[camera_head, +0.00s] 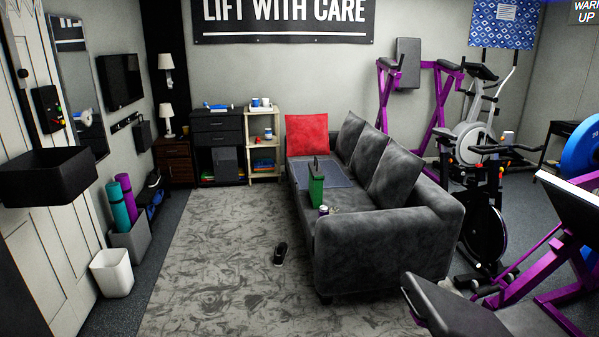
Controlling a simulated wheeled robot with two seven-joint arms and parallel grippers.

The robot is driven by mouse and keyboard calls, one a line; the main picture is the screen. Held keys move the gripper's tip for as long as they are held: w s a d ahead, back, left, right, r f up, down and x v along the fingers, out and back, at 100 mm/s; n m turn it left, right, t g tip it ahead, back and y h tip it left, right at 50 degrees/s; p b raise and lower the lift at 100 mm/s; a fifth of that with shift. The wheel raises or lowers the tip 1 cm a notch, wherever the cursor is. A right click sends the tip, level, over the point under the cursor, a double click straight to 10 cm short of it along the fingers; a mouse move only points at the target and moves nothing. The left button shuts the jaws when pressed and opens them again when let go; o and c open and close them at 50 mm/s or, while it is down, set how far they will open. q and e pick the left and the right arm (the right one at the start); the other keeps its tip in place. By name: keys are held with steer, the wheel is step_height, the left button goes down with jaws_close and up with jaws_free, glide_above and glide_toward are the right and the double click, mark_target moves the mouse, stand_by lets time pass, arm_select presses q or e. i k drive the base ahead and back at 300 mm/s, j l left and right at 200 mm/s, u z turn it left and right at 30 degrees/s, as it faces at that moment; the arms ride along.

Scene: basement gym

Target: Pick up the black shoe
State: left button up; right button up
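A small black shoe (280,254) lies on the patterned grey rug (215,285), a little left of the sofa's front side. It has a paler patch on top. It lies alone on the rug with bare rug around it. Neither of my grippers shows in the head view.
A grey sofa (385,245) with a red cushion (307,134) stands right of the shoe. A green object (316,190) and a small can (323,210) are on its seat. A white bin (112,273) stands at the left. Gym machines (483,215) crowd the right. The rug is open.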

mark_target(280, 253)
steer(key=i+u, duration=0.15)
steer(key=i, duration=0.5)
steer(key=i+u, duration=0.15)
steer(key=i, duration=0.5)
steer(key=i+u, duration=0.15)
steer(key=i, duration=0.5)
steer(key=i+l+u, duration=0.15)
steer(key=i, duration=0.5)
steer(key=i+u, duration=0.15)
steer(key=i, duration=1.45)
steer(key=i+z, duration=0.3)
steer(key=i, duration=0.15)
steer(key=i+j+z, duration=0.15)
steer(key=i+z, duration=0.15)
steer(key=i, duration=0.1)
